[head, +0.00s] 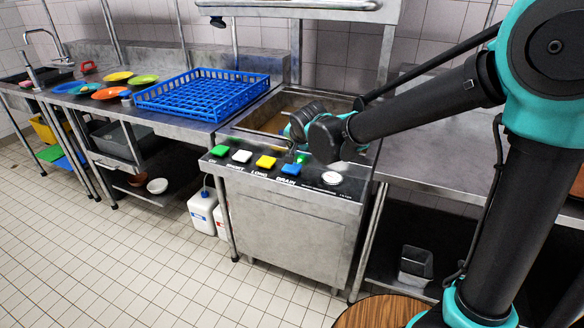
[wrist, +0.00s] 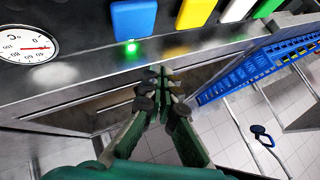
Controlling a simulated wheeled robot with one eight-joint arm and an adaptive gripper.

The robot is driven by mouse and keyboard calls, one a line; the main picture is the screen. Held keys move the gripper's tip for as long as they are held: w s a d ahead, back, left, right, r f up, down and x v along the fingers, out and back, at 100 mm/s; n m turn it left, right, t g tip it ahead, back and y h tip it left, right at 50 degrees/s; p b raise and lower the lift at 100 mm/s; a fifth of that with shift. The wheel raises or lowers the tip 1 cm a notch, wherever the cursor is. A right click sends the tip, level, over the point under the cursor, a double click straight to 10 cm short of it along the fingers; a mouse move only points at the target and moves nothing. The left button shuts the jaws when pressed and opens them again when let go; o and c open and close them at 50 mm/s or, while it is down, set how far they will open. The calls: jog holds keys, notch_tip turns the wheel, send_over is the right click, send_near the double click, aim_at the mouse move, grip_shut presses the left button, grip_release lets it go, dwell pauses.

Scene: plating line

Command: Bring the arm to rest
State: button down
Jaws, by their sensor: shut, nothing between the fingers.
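My arm (head: 415,108) is bent out over the steel machine with the control panel (head: 320,190). In the wrist view my gripper (wrist: 164,78) is shut, with its green fingers together and nothing between them. The fingertips are just off the front of the panel, near the blue button (wrist: 133,18) and the yellow button (wrist: 195,12). I cannot tell the exact gap. A green light (wrist: 131,47) glows by the blue button. In the head view the wrist hides most of the gripper.
A blue rack (head: 205,93) sits on the counter left of the machine. Coloured plates (head: 110,93) lie further left, near a tap (head: 37,65). A dial (wrist: 28,45) is on the panel. Right of the machine is a steel table (head: 450,150); the tiled floor in front is clear.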

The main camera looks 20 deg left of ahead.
dwell(0.3)
jog(key=shift+h, duration=0.8)
jog(key=d, duration=0.4)
jog(key=d+f, duration=0.1)
jog(key=d, duration=0.3)
jog(key=w+d, duration=0.1)
jog(key=d, duration=0.3)
jog(key=shift+w+f, duration=0.1)
jog(key=shift+f, duration=0.25)
jog(key=shift+n+g+h, duration=0.5)
jog(key=shift+g+h, duration=0.1)
jog(key=shift+h, duration=0.3)
jog(key=s+d+f, duration=0.1)
jog(key=d, duration=0.4)
jog(key=s+d+f, duration=0.1)
jog(key=d, duration=0.4)
jog(key=s+d+f, duration=0.1)
jog(key=d, duration=0.4)
jog(key=shift+s+d+f, duration=0.1)
jog(key=shift+d+f, duration=0.05)
jog(key=shift+d, duration=0.05)
jog(key=s+d+f+n+g, duration=0.1)
jog(key=s+d+f, duration=0.3)
jog(key=s+d, duration=0.4)
jog(key=s+d+f+g+h, duration=0.1)
jog(key=s+d+f, duration=0.3)
jog(key=s+d, duration=0.4)
jog(key=shift+d+n, duration=0.4)
jog(key=shift+d, duration=0.45)
